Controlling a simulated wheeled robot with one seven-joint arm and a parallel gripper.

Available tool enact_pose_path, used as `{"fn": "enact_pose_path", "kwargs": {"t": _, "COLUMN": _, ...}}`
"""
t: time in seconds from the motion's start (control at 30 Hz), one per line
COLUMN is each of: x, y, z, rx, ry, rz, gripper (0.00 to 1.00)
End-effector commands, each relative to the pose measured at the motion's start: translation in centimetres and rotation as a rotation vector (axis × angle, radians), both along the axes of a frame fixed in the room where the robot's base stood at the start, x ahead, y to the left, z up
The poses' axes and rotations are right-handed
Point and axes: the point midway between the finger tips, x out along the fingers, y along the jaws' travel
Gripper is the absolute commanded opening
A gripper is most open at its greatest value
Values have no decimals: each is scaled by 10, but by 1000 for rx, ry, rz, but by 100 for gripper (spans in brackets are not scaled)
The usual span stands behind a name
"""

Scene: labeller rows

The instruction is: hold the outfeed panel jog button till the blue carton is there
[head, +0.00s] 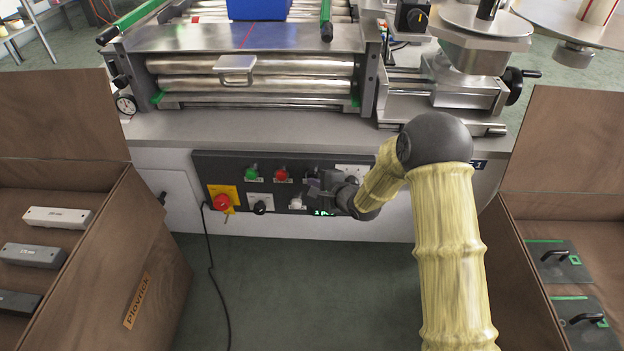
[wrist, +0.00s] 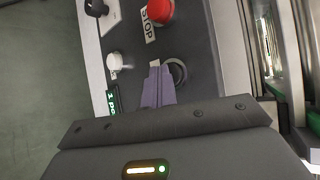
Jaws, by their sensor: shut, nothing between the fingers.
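The blue carton (head: 258,9) is at the top edge of the head view, on the rollers behind the steel plate, partly cut off. The dark control panel (head: 235,166) is on the machine's front. My gripper (head: 313,186) is at its right part, jaws shut and empty. In the wrist view the purple fingers (wrist: 157,82) point at the panel beside a dark round button (wrist: 179,72); I cannot tell whether they touch it. A white button (wrist: 113,61) is left of the tips. Which button is the jog button I cannot read.
The panel also has a green button (head: 251,173), a red button (head: 281,174), a red mushroom stop (head: 222,202) on yellow and a black knob (head: 260,208). A cable hangs at left. Brown crates (head: 150,240) flank my arm. Open floor lies below the panel.

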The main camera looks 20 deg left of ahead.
Motion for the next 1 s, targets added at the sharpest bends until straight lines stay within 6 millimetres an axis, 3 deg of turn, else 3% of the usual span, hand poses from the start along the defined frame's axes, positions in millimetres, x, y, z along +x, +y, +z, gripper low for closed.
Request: {"fn": "enact_pose_path", "kwargs": {"t": 1.0, "x": -20, "y": -5, "z": 0, "rx": 0, "ry": 0, "rz": 0, "gripper": 0}}
